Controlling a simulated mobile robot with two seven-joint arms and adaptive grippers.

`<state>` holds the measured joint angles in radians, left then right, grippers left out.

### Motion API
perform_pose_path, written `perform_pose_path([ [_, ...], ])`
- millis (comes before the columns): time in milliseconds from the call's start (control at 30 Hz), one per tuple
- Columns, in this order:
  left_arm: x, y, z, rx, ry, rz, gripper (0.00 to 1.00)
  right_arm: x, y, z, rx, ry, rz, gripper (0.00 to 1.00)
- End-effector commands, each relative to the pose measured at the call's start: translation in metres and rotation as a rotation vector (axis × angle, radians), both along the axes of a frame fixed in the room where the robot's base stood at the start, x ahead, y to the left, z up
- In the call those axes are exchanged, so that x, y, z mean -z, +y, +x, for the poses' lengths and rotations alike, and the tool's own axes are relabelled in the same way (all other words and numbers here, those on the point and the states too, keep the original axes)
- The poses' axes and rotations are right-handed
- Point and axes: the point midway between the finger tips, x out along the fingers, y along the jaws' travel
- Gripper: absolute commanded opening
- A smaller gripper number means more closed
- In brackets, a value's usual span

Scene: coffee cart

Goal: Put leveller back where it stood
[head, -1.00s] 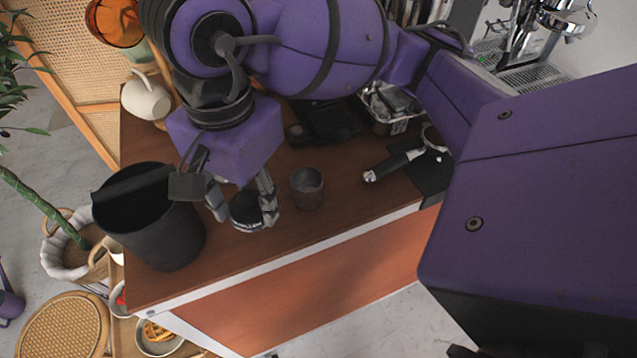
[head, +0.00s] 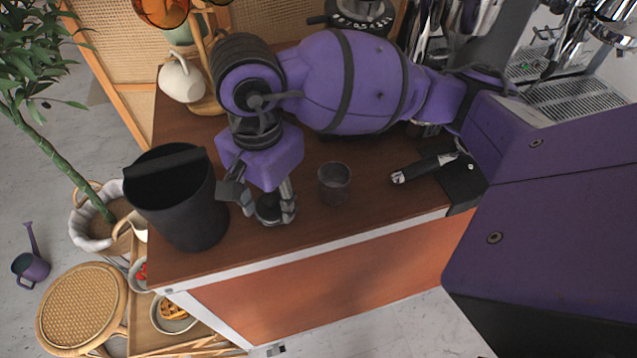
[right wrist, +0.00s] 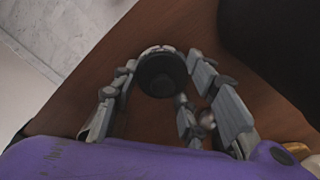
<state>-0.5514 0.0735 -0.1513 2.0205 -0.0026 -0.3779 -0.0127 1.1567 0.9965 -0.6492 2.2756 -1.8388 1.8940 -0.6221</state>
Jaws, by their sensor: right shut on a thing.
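The leveller (head: 269,208) is a small, round, dark puck with a lighter band. My right gripper (head: 270,204) is shut on it, fingers pointing down, above the wooden counter between the black bin and the metal cup. The right wrist view shows the leveller (right wrist: 162,72) between the fingers, its dark round face toward the camera. I cannot tell whether it touches the counter. My left gripper is not in view.
The black knock bin (head: 178,200) stands close left of the gripper. The metal cup (head: 334,183) stands close right. A portafilter (head: 424,167) lies on a black mat (head: 462,186) farther right. A white jug (head: 181,80) is at the back left. The counter's front edge is near.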

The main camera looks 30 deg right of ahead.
Motion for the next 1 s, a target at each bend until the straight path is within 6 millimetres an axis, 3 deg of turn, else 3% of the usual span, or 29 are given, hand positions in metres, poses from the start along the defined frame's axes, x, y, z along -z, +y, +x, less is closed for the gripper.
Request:
perform_pose_path([
  [133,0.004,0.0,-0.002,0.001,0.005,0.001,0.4,0.003,0.001,0.001,-0.001,-0.004,0.001,0.09],
  [167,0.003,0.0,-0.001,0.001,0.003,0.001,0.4,0.002,0.001,0.001,-0.001,-0.004,0.001,0.44],
  [300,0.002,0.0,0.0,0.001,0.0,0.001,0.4,0.001,0.001,0.001,-0.001,-0.004,0.001,0.59],
  [667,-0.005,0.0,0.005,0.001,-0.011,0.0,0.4,-0.004,0.001,0.001,-0.001,-0.006,0.0,0.59],
  [767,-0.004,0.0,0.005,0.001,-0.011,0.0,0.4,-0.015,0.001,0.003,-0.002,-0.011,0.002,0.59],
  [1000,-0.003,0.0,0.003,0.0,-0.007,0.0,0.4,-0.067,0.001,0.002,-0.002,-0.012,0.002,0.59],
])
